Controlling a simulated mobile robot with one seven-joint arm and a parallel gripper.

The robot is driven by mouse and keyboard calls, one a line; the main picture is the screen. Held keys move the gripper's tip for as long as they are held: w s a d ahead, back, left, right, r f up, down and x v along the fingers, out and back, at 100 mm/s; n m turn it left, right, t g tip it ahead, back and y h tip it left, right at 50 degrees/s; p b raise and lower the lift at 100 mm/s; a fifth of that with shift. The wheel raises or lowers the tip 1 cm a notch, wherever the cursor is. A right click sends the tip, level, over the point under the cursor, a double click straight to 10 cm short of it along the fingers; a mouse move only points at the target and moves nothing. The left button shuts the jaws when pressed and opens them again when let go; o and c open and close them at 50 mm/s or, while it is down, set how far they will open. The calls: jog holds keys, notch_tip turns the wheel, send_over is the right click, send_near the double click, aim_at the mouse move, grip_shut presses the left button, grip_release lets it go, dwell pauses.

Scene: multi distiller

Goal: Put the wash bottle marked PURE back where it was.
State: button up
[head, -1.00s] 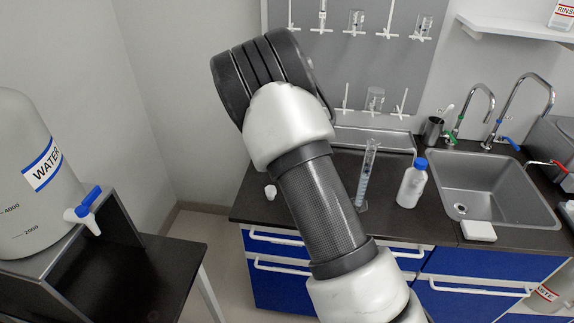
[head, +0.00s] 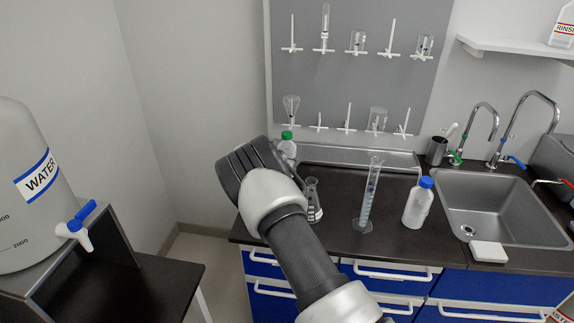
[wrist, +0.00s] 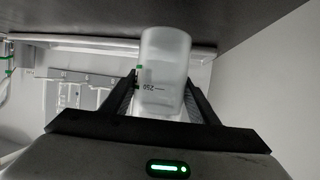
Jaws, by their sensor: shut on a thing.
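In the wrist view, my gripper (wrist: 162,98) is shut on a translucent white bottle (wrist: 166,60) with a 250 mark, seen upside down in this picture. A little green shows at the bottle's side. Its word label and its cap are not visible there. In the head view a green-capped bottle (head: 288,148) shows just beyond my dark wrist, near the back left of the counter. It appears to be the held bottle, but my wrist hides the fingers and its lower part. Whether its base touches the counter I cannot tell.
The dark counter (head: 335,215) also holds a small flask (head: 313,205), a tall graduated cylinder (head: 369,195) and a blue-capped bottle (head: 418,205). The sink (head: 490,205) is at right. A pegboard (head: 350,80) with glassware hangs behind. A WATER tank (head: 25,190) stands at left.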

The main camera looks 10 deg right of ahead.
jog(key=shift+f, duration=1.1)
jog(key=shift+f, duration=0.25)
jog(key=o, duration=0.8)
